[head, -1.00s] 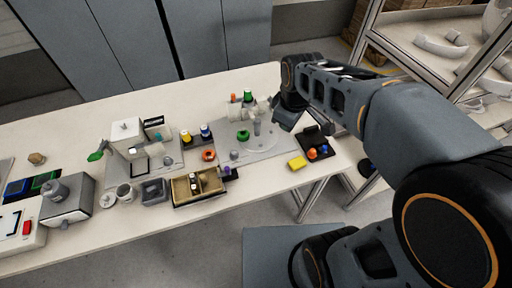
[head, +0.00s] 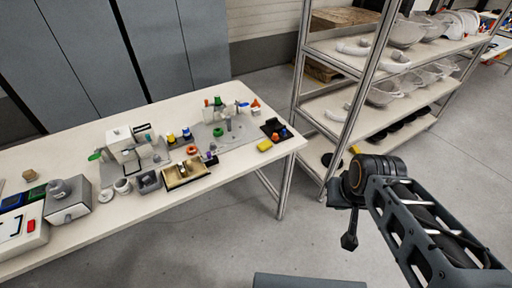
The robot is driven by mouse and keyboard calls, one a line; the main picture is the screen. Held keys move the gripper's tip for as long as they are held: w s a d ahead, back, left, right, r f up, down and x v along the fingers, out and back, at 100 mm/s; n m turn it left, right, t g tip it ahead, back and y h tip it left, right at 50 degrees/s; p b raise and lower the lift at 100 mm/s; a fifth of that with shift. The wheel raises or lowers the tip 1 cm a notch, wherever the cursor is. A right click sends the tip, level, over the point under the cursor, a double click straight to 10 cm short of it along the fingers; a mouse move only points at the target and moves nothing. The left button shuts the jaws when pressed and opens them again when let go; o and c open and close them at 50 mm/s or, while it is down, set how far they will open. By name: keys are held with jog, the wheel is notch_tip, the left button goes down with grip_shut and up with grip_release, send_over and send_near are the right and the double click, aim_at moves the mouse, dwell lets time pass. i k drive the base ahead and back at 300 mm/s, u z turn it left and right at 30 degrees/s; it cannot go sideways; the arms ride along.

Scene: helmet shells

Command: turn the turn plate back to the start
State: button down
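A flat grey plate (head: 244,134) lies on the right part of the table, with a small grey upright post (head: 229,124) and a green ring (head: 218,132) on it. I take the turn plate to be in this area; it is too small to tell its outline or how far it is turned. My gripper (head: 349,238) hangs over the floor right of the table, well away from the plate. It is small and dark, and I cannot tell whether its fingers are open or shut. I see nothing clearly held in it.
The table (head: 150,214) also bears a tan tray (head: 187,178), a yellow block (head: 265,146), a black stand (head: 276,129) and a grey box (head: 68,204). A shelf rack (head: 330,105) with pale helmet shells stands at the right. The floor between is clear.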

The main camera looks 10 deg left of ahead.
aim_at(233, 130)
jog(key=z, duration=0.5)
jog(key=k, duration=0.2)
jog(key=u, duration=1.35)
jog(key=i, duration=1.35)
jog(key=z, duration=0.25)
